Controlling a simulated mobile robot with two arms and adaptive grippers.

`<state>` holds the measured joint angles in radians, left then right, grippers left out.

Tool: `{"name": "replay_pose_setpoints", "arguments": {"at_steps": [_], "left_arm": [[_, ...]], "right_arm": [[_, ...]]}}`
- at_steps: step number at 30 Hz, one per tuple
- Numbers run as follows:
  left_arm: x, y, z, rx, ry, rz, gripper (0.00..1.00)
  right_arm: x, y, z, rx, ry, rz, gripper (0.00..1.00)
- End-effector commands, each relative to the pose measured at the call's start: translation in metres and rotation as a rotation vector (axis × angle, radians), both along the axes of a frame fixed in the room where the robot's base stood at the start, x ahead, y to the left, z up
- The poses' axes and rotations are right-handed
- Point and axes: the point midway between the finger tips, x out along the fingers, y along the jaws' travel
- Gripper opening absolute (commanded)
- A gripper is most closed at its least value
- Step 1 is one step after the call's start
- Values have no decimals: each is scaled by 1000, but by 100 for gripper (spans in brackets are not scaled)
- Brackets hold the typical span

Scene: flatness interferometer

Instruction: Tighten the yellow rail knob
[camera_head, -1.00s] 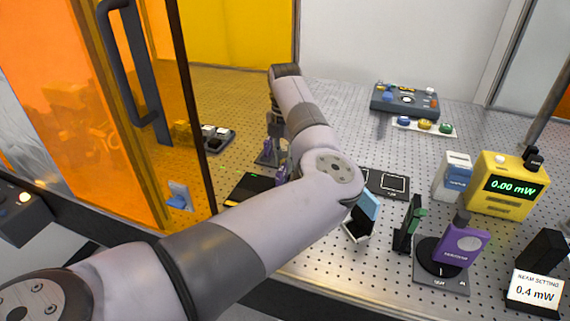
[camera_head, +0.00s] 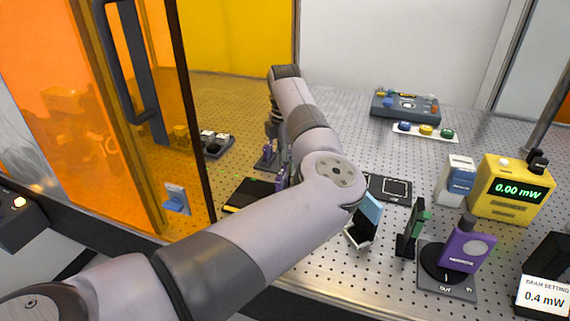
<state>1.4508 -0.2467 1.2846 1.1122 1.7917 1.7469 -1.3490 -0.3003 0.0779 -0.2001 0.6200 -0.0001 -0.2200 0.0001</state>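A yellow knob (camera_head: 426,130) sits between a blue knob (camera_head: 404,127) and a green knob (camera_head: 447,134) on a white strip at the back right of the perforated table. I cannot tell whether this is the rail knob. My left arm comes in from the lower left, crosses the middle and bends down at its far end. My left gripper is hidden behind the arm or too small to make out, near a small purple-and-grey mount (camera_head: 267,156). My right gripper is not in view.
A yellow power meter (camera_head: 513,190) reads 0.00 mW. A purple mount (camera_head: 468,252), a green mount (camera_head: 412,231) and a light-blue plate (camera_head: 369,208) stand front right. An orange door (camera_head: 90,110) stands left.

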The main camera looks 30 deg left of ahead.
Motion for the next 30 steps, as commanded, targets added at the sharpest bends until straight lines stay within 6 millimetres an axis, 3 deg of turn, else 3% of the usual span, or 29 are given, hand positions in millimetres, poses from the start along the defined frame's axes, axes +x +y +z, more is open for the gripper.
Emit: {"name": "replay_pose_setpoints", "arguments": {"at_steps": [7, 8, 17, 26, 30], "left_arm": [[0, 0, 1, 1, -2, 1, 0], [0, 0, 1, 1, -2, 1, 25], [0, 0, 0, 0, -1, 1, 45], [0, 0, 1, 1, 0, 2, 45], [1, 0, 14, 2, -3, 1, 45]], "right_arm": [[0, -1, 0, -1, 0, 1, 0], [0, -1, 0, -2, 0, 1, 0], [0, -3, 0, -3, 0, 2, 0], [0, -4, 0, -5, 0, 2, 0], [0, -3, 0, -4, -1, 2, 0]]}}
